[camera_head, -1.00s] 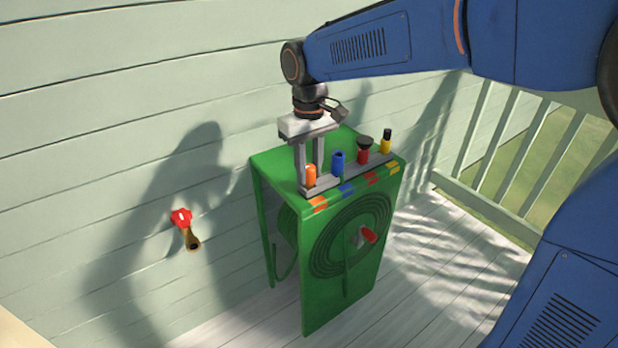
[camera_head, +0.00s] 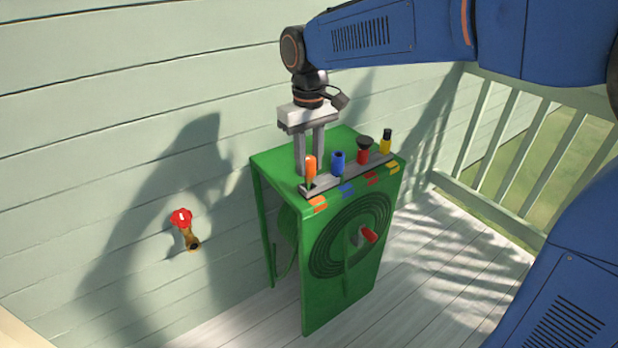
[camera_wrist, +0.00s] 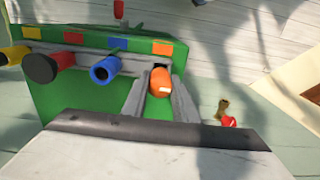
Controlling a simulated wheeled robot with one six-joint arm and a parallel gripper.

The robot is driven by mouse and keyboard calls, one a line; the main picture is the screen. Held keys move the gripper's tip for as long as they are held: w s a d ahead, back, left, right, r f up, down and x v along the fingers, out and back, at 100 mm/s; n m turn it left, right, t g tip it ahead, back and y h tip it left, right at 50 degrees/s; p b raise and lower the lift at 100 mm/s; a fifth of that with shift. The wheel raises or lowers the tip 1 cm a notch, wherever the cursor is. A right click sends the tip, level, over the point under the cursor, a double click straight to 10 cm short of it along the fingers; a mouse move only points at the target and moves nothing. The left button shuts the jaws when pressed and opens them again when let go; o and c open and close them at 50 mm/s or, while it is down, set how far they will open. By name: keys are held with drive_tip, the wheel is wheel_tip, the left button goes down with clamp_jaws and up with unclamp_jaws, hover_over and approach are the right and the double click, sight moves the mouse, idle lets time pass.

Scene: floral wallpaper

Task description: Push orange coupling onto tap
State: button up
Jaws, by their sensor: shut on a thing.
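The orange coupling (camera_head: 311,165) is upright between the two fingers of my gripper (camera_head: 310,168). My gripper is shut on it above the left end of the grey rack on the green hose cart; a dark peg or gap shows just below it. In the wrist view the orange coupling (camera_wrist: 160,82) sits between my fingertips (camera_wrist: 160,88). The tap (camera_head: 186,230), brass with a red handle, is on the wall at the left, well apart from my gripper. It also shows small in the wrist view (camera_wrist: 224,113).
The green hose cart (camera_head: 290,158) carries a rack (camera_head: 345,175) with blue (camera_head: 338,163), red-and-black (camera_head: 364,150) and yellow (camera_head: 386,142) fittings right of my gripper. The coiled hose is on its front. The space between cart and tap looks clear. A railing (camera_head: 500,130) stands at the right.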

sight(309, 158)
drive_tip(key=shift+r, duration=1.75)
